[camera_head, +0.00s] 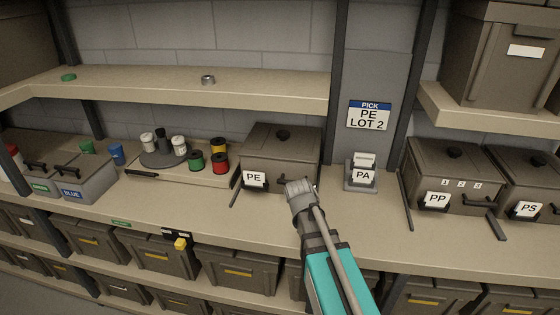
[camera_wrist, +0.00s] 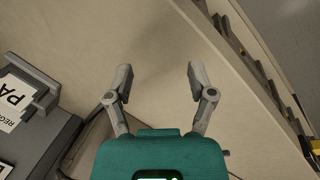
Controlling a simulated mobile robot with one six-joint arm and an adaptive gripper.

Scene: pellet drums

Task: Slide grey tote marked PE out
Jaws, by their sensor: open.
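The grey tote marked PE (camera_head: 282,150) stands on the middle shelf in the head view, lid on, with a dark knob on top and a white PE card (camera_head: 255,178) at its front left. My gripper (camera_head: 298,186) is in front of the tote's lower right front and hides part of it. I cannot tell from this view whether they touch. In the wrist view my gripper (camera_wrist: 160,80) has its two fingers apart, with only bare shelf board between them.
A PA card stand (camera_head: 363,175) is right of the PE tote; its card shows in the wrist view (camera_wrist: 14,100). Totes marked PP (camera_head: 455,165) and PS (camera_head: 540,175) stand farther right. A spool tray (camera_head: 150,176) is close on the left.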

